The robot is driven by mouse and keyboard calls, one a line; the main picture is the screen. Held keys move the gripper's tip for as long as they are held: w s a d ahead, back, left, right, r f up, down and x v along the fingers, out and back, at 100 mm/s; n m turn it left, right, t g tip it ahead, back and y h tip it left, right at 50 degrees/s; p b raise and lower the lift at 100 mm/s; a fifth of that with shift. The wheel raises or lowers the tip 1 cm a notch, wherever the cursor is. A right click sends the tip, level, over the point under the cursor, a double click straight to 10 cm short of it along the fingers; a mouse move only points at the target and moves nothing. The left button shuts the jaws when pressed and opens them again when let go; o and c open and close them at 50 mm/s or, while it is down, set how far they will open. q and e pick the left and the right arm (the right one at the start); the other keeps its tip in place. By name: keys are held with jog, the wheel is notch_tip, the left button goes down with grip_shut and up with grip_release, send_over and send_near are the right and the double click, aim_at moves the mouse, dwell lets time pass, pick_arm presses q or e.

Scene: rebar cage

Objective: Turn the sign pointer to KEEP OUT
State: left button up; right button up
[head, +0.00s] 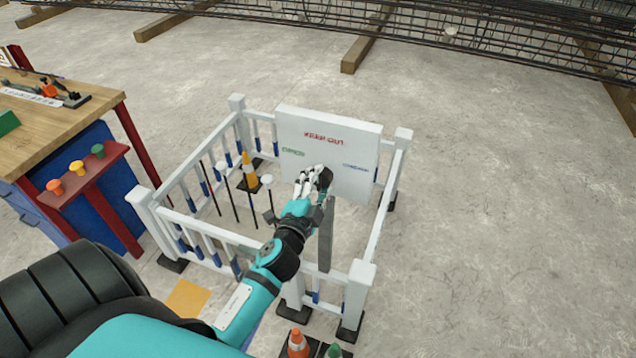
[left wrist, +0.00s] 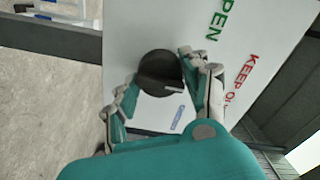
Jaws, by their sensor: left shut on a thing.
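The white sign board (head: 335,135) stands upright inside a white fence. It carries a red KEEP OUT at the top, a green word at left that reads OPEN in the left wrist view, and a small blue word at right. The black round pointer knob (left wrist: 160,73) sits on the board, with a short pale mark near its edge; which word the mark points at I cannot tell. My left gripper (head: 315,178) is shut on the knob, a finger on either side, as the left wrist view (left wrist: 160,68) shows. My right gripper is not in view.
White fence rails (head: 375,225) surround the sign, with thin posts and a yellow-orange cone (head: 249,170) inside. A wooden workbench (head: 60,125) stands at left, with a red shelf of coloured buttons (head: 77,168). Small cones (head: 298,343) stand at front. Floor at right is clear.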

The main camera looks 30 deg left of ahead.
pick_arm(q)
jog(key=shift+r, duration=0.1)
jog(key=o, duration=1.2)
jog(key=shift+c, duration=0.2)
jog(key=v, duration=0.7)
jog(key=shift+s, duration=0.2)
